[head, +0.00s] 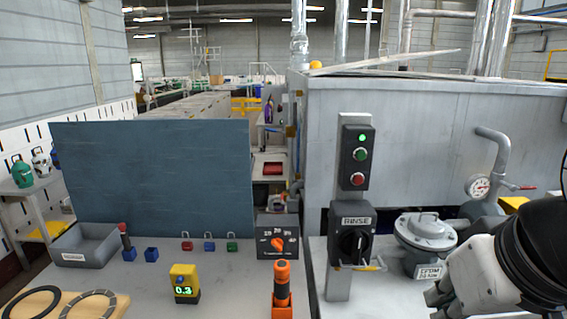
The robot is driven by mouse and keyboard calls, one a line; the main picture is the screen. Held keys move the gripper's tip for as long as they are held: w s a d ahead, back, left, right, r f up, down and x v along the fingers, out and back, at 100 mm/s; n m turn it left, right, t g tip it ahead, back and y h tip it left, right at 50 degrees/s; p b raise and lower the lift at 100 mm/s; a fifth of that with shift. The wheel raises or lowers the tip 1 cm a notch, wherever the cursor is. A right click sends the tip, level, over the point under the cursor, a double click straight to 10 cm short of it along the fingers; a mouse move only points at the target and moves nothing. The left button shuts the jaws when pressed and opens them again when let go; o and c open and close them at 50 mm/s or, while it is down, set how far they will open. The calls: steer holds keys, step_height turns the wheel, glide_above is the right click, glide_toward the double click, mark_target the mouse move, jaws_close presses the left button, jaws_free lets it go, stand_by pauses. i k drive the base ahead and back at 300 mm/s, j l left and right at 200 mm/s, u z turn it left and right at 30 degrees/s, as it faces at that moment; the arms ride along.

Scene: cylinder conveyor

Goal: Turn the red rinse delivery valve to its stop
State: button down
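A red valve handle (524,187) sits on the grey pipework at the right, just right of a round white-faced gauge (478,186). The handle lies roughly level in the picture. A grey bent pipe (492,150) rises above it from the wall of the big housing. My gripper (434,297) shows only in part at the lower right edge, below and left of the red handle and apart from it. My own wrist and arm hide much of that corner, so its fingers are not clear.
A post carries a green-and-red button box (357,158) and a RINSE box with a black knob (352,235). A round grey regulator (428,232) stands between post and arm. The bench at left holds a grey bin (86,246), padlocks, a yellow meter (184,284) and an orange-handled tool (282,284).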

mark_target(512, 188)
steer(key=i+l+z, duration=0.65)
steer(key=i+l, duration=0.2)
steer(key=i+l+z, duration=0.85)
steer(key=z, duration=0.15)
